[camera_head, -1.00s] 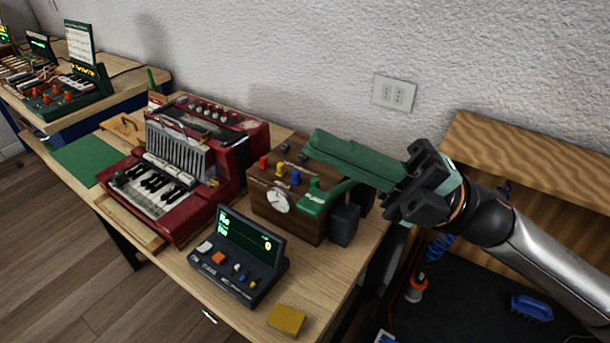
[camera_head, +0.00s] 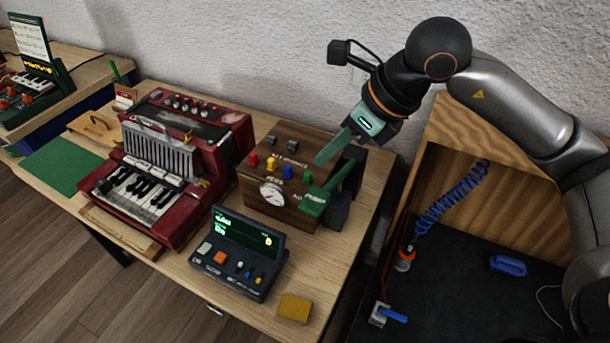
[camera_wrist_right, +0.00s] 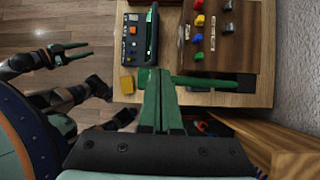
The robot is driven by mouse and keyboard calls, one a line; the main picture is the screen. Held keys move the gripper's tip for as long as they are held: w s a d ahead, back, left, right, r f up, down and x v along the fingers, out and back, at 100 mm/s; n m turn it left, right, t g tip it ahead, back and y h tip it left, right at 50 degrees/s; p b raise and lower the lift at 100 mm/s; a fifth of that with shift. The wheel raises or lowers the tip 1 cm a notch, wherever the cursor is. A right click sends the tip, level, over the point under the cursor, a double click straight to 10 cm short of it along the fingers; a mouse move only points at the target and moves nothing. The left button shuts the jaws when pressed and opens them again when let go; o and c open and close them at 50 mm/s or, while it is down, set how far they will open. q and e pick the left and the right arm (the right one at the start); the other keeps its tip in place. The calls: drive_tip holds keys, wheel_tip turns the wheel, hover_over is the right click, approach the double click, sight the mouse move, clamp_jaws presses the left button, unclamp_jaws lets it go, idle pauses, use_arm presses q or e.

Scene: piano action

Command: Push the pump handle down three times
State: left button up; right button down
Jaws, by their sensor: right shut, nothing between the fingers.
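The pump handle (camera_head: 315,203) is a green lever with a wide pad marked PUSH, on the right side of a brown wooden box (camera_head: 275,190). Its bar also shows in the right wrist view (camera_wrist_right: 208,83). My right gripper (camera_head: 321,160) has green fingers that are shut and empty, slanting down to the left. They appear just above the pad in the head view; whether they touch it I cannot tell. In the right wrist view the fingertips (camera_wrist_right: 158,73) cover the pad end. My left gripper (camera_wrist_right: 72,50) shows there too, open and empty, away from the handle.
A small console with a green screen (camera_head: 240,255) and a yellow block (camera_head: 294,308) lie in front of the box. A red accordion-like instrument (camera_head: 170,165) stands to its left. A wooden cabinet (camera_head: 460,130) stands to the right, beyond the table edge.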

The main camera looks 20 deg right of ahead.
use_arm(q)
drive_tip(key=shift+a+r, duration=0.25)
drive_tip(key=shift+a, duration=0.2)
use_arm(e)
drive_tip(key=w+d+h, duration=0.1)
drive_tip(key=w+d+r+m+t, duration=0.1)
drive_tip(key=w+d+r+h, duration=0.1)
drive_tip(key=d, duration=0.1)
drive_tip(key=shift+w+r+t+h, duration=0.1)
drive_tip(key=shift+w+t+h, duration=0.2)
drive_tip(key=shift+w, duration=0.1)
drive_tip(key=f+b, duration=0.1)
drive_tip(key=f, duration=0.1)
drive_tip(key=s+a+f+b, duration=0.1)
drive_tip(key=f+b, duration=0.1)
drive_tip(key=f, duration=0.1)
drive_tip(key=s+a+f+b, duration=0.1)
drive_tip(key=f, duration=0.1)
drive_tip(key=shift+s+a+f, duration=0.1)
drive_tip(key=shift+a+f, duration=0.05)
drive_tip(key=shift+a, duration=0.05)
use_arm(q)
drive_tip(key=shift+f+b, duration=0.6)
drive_tip(key=shift+f, duration=2.2)
use_arm(e)
drive_tip(key=shift+s+a+f, duration=0.15)
drive_tip(key=shift+f, duration=0.25)
